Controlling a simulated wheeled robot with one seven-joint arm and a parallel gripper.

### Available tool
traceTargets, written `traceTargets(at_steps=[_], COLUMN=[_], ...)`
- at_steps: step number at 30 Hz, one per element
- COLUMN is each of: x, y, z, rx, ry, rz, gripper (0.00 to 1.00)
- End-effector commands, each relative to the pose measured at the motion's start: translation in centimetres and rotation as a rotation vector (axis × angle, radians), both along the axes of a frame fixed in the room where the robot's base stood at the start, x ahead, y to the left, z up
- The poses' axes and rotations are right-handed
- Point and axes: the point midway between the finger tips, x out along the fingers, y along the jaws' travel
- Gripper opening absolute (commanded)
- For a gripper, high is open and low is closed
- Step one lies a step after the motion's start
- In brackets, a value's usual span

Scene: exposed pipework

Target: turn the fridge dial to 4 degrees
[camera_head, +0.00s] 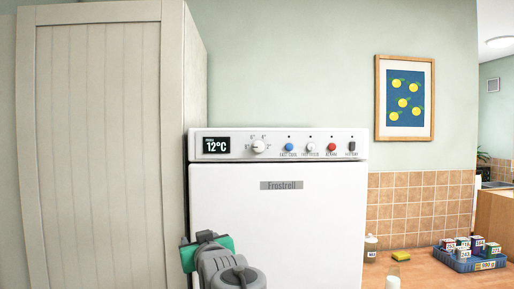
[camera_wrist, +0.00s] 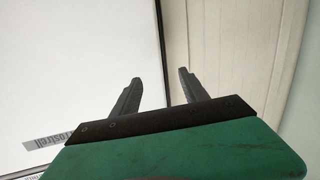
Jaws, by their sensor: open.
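The white fridge (camera_head: 275,225) stands in the middle of the head view, with a "Frostrell" badge on its door. The round white dial (camera_head: 258,146) sits at the left of its top panel, with degree marks around it. The display (camera_head: 216,145) left of the dial reads 12°C. My gripper (camera_head: 205,240) is low in front of the fridge's left edge, below and left of the dial. In the wrist view my gripper (camera_wrist: 158,85) is open and empty, its two dark fingers apart near the fridge's edge. The dial is not in the wrist view.
Right of the dial are a blue button (camera_head: 289,147), a white one, a red one (camera_head: 332,147) and a dark switch (camera_head: 352,147). A tall panelled cabinet (camera_head: 98,150) stands left. A wooden counter (camera_head: 425,270) at right holds a blue crate (camera_head: 468,262) of labelled boxes.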

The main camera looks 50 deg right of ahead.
Motion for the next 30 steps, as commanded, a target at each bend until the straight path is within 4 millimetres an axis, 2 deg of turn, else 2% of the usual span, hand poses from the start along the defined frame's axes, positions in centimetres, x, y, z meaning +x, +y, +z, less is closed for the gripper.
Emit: traceTargets(at_steps=[1, 3, 6, 8, 11, 18, 24, 30], x=[-2.3, -5.6, -9.4, -10.9, -11.3, -8.3, -6.6, -6.4], y=[-4.1, -7.8, -10.5, -11.2, -11.9, -14.6, -16.3, -16.4], z=[5.0, 10.7, 16.2, 18.0, 19.4, 21.3, 22.0, 21.8], rx=[-0.082, -0.200, -0.328, -0.374, -0.402, -0.401, -0.401, -0.401], ry=[-0.090, -0.202, -0.304, -0.337, -0.357, -0.356, -0.356, -0.356], rz=[-0.074, -0.147, -0.217, -0.239, -0.250, -0.248, -0.250, -0.250], gripper=[0.52, 0.52, 0.52, 0.52, 0.52, 0.52, 0.52, 0.52])
